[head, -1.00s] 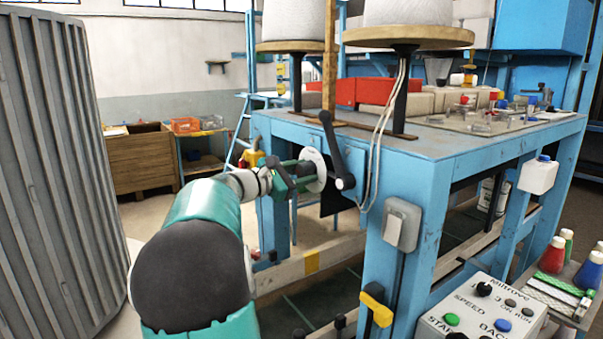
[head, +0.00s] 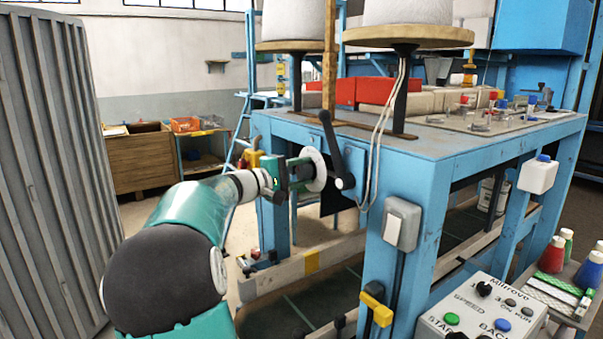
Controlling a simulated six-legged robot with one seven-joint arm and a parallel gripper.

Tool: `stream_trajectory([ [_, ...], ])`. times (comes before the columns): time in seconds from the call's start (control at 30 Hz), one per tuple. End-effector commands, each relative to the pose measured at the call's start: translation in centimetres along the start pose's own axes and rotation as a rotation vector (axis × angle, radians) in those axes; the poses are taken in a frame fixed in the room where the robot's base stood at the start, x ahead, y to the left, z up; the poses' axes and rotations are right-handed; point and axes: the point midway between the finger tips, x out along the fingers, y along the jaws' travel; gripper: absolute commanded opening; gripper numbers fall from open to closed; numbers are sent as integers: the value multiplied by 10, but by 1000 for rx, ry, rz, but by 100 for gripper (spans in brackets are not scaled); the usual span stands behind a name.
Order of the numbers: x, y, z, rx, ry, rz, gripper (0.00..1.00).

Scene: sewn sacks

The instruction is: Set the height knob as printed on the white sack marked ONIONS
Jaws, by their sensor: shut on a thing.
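A white round dial disc (head: 319,170) stands on the left end of the blue machine table. My gripper (head: 301,174) is at its left face, shut on the knob in front of the disc. The jaws hide most of the knob, and its setting cannot be read from here.
A black crank handle (head: 330,138) is just right of the disc. White cords hang beside it. A grey switch box (head: 402,224) is on the near leg, and a control panel (head: 480,312) is at lower right.

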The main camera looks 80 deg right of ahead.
Motion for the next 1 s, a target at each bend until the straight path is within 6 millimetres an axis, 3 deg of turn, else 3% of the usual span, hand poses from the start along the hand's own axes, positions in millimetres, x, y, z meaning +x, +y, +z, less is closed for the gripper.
stream_trajectory([
  [1.0,-1,-1,-2,955,-23,-1,18],
])
